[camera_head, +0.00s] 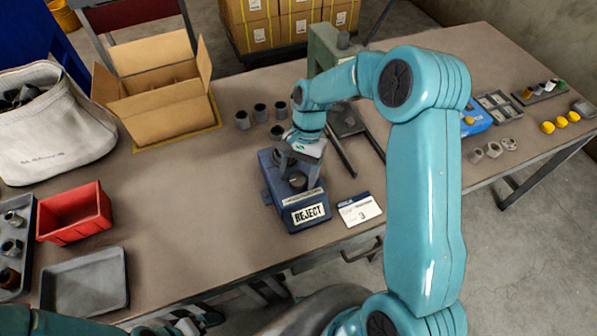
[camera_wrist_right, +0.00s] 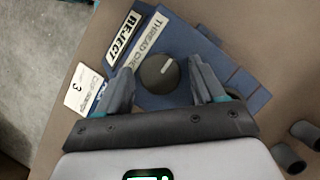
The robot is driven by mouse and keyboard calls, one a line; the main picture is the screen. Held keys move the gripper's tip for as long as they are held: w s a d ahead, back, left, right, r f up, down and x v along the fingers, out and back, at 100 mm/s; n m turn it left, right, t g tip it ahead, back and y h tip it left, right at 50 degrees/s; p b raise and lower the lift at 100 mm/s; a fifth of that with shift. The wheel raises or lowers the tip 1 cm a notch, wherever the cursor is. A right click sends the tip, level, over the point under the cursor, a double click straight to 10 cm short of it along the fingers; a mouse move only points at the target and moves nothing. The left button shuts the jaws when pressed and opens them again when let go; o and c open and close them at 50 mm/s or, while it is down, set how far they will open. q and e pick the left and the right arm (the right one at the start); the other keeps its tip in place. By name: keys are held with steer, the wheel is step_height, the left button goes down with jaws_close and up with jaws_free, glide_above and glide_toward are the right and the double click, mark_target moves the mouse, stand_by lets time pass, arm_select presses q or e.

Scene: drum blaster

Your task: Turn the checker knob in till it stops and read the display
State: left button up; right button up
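The thread checker (camera_head: 293,192) is a blue box near the table's front edge. Its display (camera_head: 307,214) reads REJECT, and the word also shows in the right wrist view (camera_wrist_right: 122,38). The dark round knob (camera_head: 298,181) is on top of the checker. In the right wrist view the knob (camera_wrist_right: 160,73) lies between the fingertips of my right gripper (camera_wrist_right: 161,68), with a gap on each side. The right gripper is open and above the knob. At the bottom left of the head view, part of my left arm shows; its finger state is unclear.
A card marked 3 (camera_head: 360,209) lies right of the checker. Several dark cylinders (camera_head: 261,112) stand behind it. A red bin (camera_head: 75,212), a grey tray (camera_head: 85,283) and an open carton (camera_head: 160,95) are on the left. The table between tray and checker is clear.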

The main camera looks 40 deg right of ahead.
steer(key=c, duration=0.8)
steer(key=n+g+h, duration=0.1)
steer(key=n, duration=0.3)
steer(key=shift+w+a+n, duration=0.1)
steer(key=shift+n, duration=0.2)
steer(key=o, duration=1.1)
steer(key=shift+c, duration=0.2)
steer(key=shift+w+r, duration=0.2)
steer(key=shift+r, duration=0.1)
steer(key=v, duration=1.5)
steer(key=shift+r, duration=0.35)
steer(key=shift+w, duration=0.15)
